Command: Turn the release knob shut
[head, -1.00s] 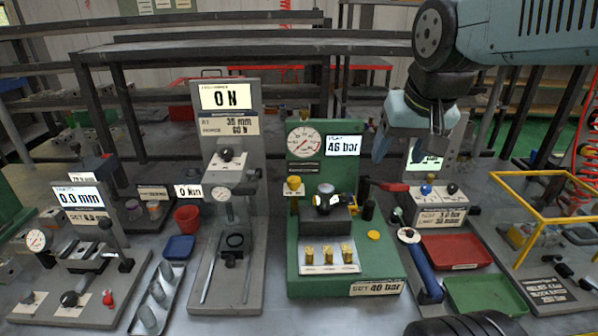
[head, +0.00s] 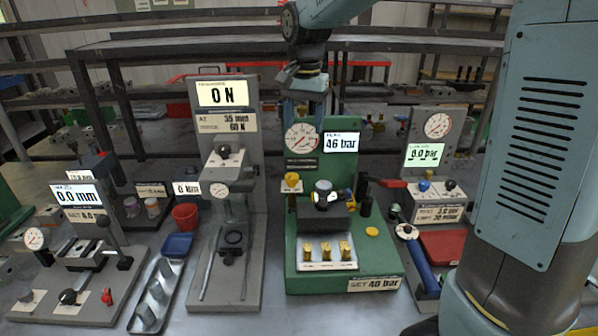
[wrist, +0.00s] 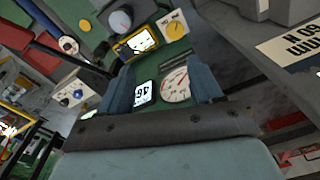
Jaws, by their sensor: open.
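The green test stand (head: 325,268) stands in the middle of the bench. A yellow knob (head: 291,181) sits on a small pale plate at its left side; it also shows in the wrist view (wrist: 174,28). I cannot read that plate's label. The stand has a round dial gauge (head: 302,139) and a display (head: 342,142) reading 46 bar. A plate at its front reads SET 40 bar. My gripper (head: 304,112) is open and empty, pointing down at the stand's top, above the knob in the picture. In the wrist view the gauge and display show between its fingers (wrist: 160,84).
A tall grey force stand (head: 228,120) reading 0 N rises close on the left. A red lever (head: 388,183) and a grey gauge stand (head: 437,150) are on the right. A blue-handled tool (head: 422,265) lies at the green stand's right. My arm hides the far right.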

